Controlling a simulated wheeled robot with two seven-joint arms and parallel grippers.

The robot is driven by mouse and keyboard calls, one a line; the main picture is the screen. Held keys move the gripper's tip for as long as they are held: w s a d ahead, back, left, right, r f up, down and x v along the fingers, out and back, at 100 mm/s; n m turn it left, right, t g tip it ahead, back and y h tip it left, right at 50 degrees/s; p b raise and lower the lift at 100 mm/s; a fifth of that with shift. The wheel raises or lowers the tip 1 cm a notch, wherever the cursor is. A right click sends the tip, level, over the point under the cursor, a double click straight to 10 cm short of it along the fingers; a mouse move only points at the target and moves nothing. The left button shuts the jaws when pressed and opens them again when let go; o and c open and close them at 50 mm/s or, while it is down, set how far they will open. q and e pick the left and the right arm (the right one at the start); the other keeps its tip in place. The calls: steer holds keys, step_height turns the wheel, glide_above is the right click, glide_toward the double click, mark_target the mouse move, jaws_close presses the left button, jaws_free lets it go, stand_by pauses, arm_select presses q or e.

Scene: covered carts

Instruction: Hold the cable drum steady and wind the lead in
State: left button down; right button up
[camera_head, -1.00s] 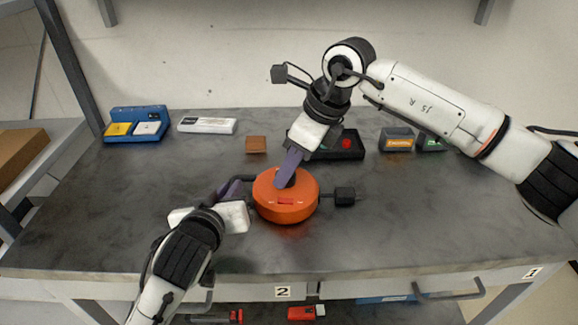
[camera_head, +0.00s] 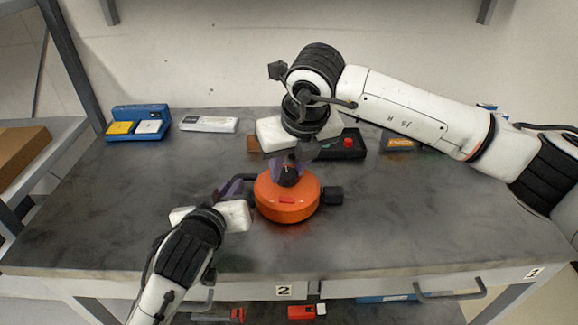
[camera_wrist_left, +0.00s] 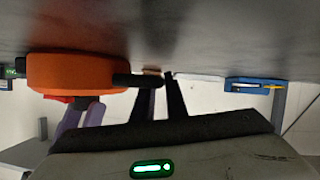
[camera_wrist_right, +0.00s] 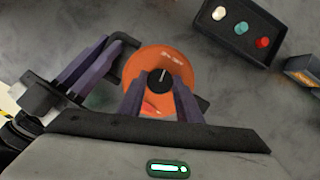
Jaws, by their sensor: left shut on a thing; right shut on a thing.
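The orange cable drum (camera_head: 287,205) sits upright on the grey bench, with a black handle at its left and a dark knob (camera_wrist_right: 159,80) on top. A dark plug block (camera_head: 333,196) on the lead lies close against its right side. My left gripper (camera_head: 240,184) is shut on the black handle (camera_wrist_left: 135,80), at the drum's left side. My right gripper (camera_head: 289,168) points down from above, shut on the knob; its purple fingers (camera_wrist_right: 160,92) stand on either side of it in the right wrist view. Most of the lead is hidden.
Behind the drum are a black tray (camera_head: 352,153) with coloured buttons, a brown block (camera_head: 253,144) and a small orange-labelled box (camera_head: 397,142). A blue case (camera_head: 138,112) and a white strip (camera_head: 208,124) stand back left. The bench is clear at right and front.

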steer(key=shift+m, duration=0.6)
steer(key=shift+h, duration=0.3)
steer(key=o, duration=1)
steer(key=shift+o, duration=0.2)
steer(key=v, duration=1.2)
steer(key=shift+s, duration=0.15)
